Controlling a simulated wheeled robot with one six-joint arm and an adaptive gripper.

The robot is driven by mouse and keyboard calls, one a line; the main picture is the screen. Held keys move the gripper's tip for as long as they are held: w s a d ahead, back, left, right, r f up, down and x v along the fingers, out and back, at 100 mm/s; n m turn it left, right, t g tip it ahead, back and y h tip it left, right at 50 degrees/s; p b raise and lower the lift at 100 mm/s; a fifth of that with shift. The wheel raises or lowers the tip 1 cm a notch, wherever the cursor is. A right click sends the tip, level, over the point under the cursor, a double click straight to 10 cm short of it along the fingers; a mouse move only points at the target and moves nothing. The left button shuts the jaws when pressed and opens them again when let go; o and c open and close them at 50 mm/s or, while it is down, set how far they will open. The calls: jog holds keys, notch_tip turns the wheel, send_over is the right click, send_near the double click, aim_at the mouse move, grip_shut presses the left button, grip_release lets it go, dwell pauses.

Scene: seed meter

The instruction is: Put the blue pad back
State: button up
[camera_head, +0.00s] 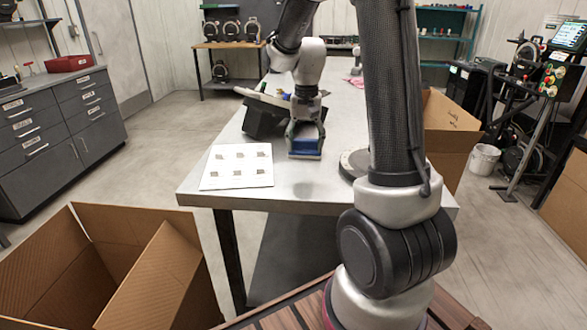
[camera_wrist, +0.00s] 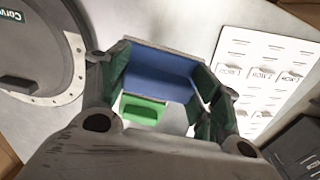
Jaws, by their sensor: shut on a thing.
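My gripper (camera_head: 305,132) is over the metal table, fingers pointing down, shut on the blue pad (camera_head: 305,145). In the wrist view, the pad (camera_wrist: 160,72) lies between the fingertips (camera_wrist: 158,88), a blue block with a grey edge. A faint dark patch on the table in front of the pad suggests that it is held above the surface, but I cannot tell the height. A green piece (camera_wrist: 143,108) shows just below the pad in the wrist view; I cannot tell what it is.
A white sheet with printed squares (camera_head: 237,167) lies left of the pad. A dark box (camera_head: 262,118) stands behind it. A round grey disc (camera_wrist: 35,60) lies on the table's other side, partly hidden by my arm in the head view. An open carton (camera_head: 100,265) stands at the front left.

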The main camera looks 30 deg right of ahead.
jog(key=shift+f, duration=3.45)
jog(key=shift+f, duration=0.1)
jog(key=o, duration=1.1)
jog(key=shift+o, duration=0.2)
